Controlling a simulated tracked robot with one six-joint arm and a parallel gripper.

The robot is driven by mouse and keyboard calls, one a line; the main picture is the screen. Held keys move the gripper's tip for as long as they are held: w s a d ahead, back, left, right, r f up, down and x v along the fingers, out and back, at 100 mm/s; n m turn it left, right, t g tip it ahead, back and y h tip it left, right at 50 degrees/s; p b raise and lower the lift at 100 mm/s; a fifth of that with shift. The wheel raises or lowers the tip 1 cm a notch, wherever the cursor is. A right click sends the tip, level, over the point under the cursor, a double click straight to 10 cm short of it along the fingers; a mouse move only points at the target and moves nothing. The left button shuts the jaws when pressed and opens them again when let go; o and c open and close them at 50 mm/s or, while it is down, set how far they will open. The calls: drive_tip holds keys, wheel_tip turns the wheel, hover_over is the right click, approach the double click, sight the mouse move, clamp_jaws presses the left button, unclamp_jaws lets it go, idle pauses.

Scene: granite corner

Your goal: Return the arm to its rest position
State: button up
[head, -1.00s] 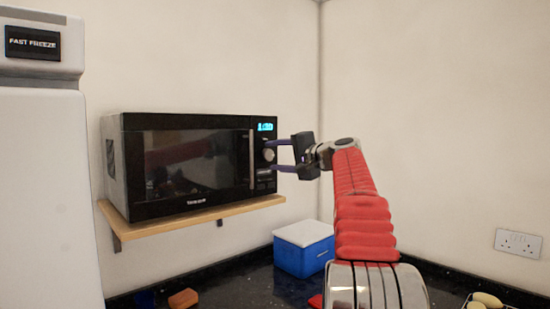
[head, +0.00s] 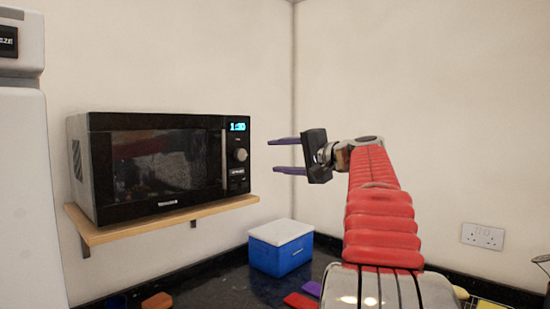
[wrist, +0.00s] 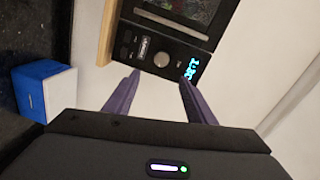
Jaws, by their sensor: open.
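My gripper (head: 285,155) is open and empty, its two purple fingers apart and pointing left toward the microwave. My red arm reaches up from the lower right of the head view. The black microwave (head: 160,165) sits on a wooden shelf, its door shut and its display lit with what looks like 1:30. A gap shows between the fingertips and the microwave's right side in the head view. In the wrist view my gripper (wrist: 155,95) shows both fingers spread, with the microwave's control panel (wrist: 160,45) beyond them.
The wooden shelf (head: 165,223) juts from the wall. Below it, a blue box with a white lid (head: 281,250) stands on the dark counter (head: 225,285). Red (head: 300,301) and purple (head: 312,289) items lie nearby. A white fridge (head: 30,190) is at left. A wall socket (head: 482,236) is at right.

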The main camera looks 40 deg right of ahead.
idle(0.5)
wheel_tip(320, 180, down, 12)
drive_tip(key=s+d+g+h, duration=0.1)
drive_tip(key=d+g, duration=0.1)
drive_tip(key=g, duration=0.1)
drive_tip(key=s+a+f+n+g, duration=0.25)
drive_tip(key=a+f+g, duration=0.25)
drive_tip(key=a+f, duration=0.75)
drive_tip(key=s+a+f+n+g, duration=0.1)
drive_tip(key=s+a+f+n, duration=0.3)
drive_tip(key=a, duration=0.7)
drive_tip(key=s+a+f+n+g, duration=0.1)
drive_tip(key=s+a+f+n, duration=0.3)
drive_tip(key=a, duration=0.7)
drive_tip(key=s+a+f+n+g, duration=0.1)
drive_tip(key=s+a+f+n, duration=0.4)
drive_tip(key=s+a+f, duration=0.3)
drive_tip(key=s+a, duration=0.1)
drive_tip(key=a, duration=0.2)
drive_tip(key=shift+s+a+g, duration=0.3)
drive_tip(key=shift+s+a, duration=0.05)
drive_tip(key=shift+s, duration=0.05)
